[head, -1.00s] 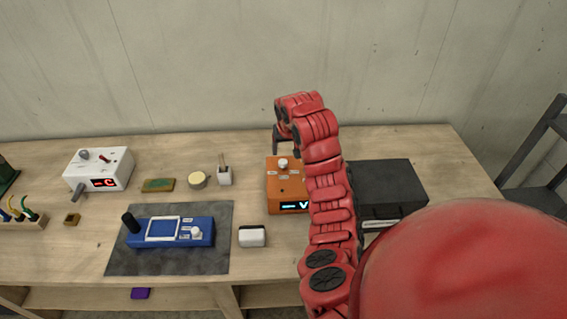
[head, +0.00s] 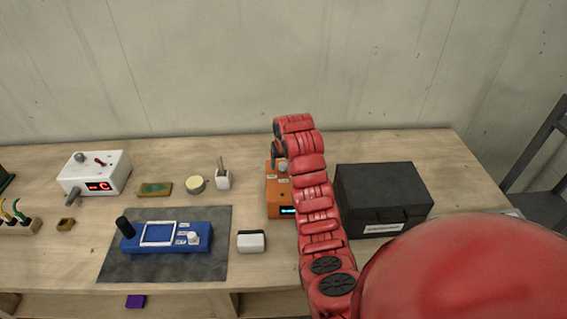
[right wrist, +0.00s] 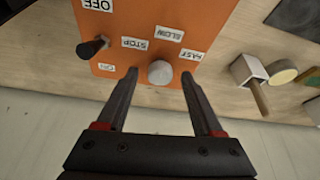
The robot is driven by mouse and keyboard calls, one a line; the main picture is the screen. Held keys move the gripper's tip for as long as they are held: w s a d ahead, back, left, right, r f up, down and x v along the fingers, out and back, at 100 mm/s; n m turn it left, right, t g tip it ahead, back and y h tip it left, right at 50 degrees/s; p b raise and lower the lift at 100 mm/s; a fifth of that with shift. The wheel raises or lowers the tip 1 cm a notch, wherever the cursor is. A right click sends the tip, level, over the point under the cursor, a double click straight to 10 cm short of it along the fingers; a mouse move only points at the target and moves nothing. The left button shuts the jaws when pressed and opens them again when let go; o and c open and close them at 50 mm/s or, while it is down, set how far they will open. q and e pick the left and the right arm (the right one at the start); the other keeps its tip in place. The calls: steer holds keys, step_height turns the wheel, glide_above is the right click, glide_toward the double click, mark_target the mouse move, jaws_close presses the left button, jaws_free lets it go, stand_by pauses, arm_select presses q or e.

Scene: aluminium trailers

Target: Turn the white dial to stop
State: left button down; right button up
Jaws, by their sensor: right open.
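The orange box (head: 276,206) stands on the bench in the middle of the head view, partly hidden by my right arm. Its white dial (right wrist: 160,72) shows in the right wrist view, among labels reading STOP, SLOW and FAST. A dark lever (right wrist: 93,46) sits beside an OFF label. My right gripper (right wrist: 158,77) is open, with its fingers on either side of the dial; I cannot tell whether they touch it. In the head view the right gripper (head: 279,160) is at the box's far end, mostly hidden by the arm. My left gripper is not in view.
A black case (head: 385,190) stands close to the right of the orange box. To the left are a white block (head: 251,242), a blue device (head: 168,238) on a grey mat (head: 120,266), a brush holder (head: 223,180) and a white device (head: 96,172).

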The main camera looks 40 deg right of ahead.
jaws_close()
steer(key=shift+f, duration=0.1)
steer(key=shift+d+f+n+b, duration=0.1)
steer(key=shift+n+b, duration=0.2)
steer(key=shift+b, duration=0.4)
steer(key=n+b, duration=0.1)
steer(key=b, duration=0.1)
steer(key=n+y+b, duration=0.1)
steer(key=n+b, duration=0.1)
steer(key=b, duration=0.1)
steer(key=shift+d+f+n+y, duration=0.1)
steer(key=shift+f+n+y, duration=0.05)
steer(key=shift+n+y, duration=0.15)
steer(key=shift+d+n+y+b, duration=0.1)
steer(key=shift+n+y+b, duration=0.2)
steer(key=shift+n+b, duration=0.5)
steer(key=n+y+b, duration=0.1)
steer(key=n, duration=0.2)
steer(key=shift+r, duration=0.2)
steer(key=shift+d+n+g+y+b, duration=0.15)
steer(key=shift+n+y+b, duration=0.15)
steer(key=shift+n+b, duration=0.4)
steer(key=shift+d+n+g+y+b, duration=0.15)
steer(key=shift+n+y+b, duration=0.15)
steer(key=shift+n+b, duration=0.4)
steer(key=shift+a+n, duration=0.15)
steer(key=shift+n, duration=0.15)
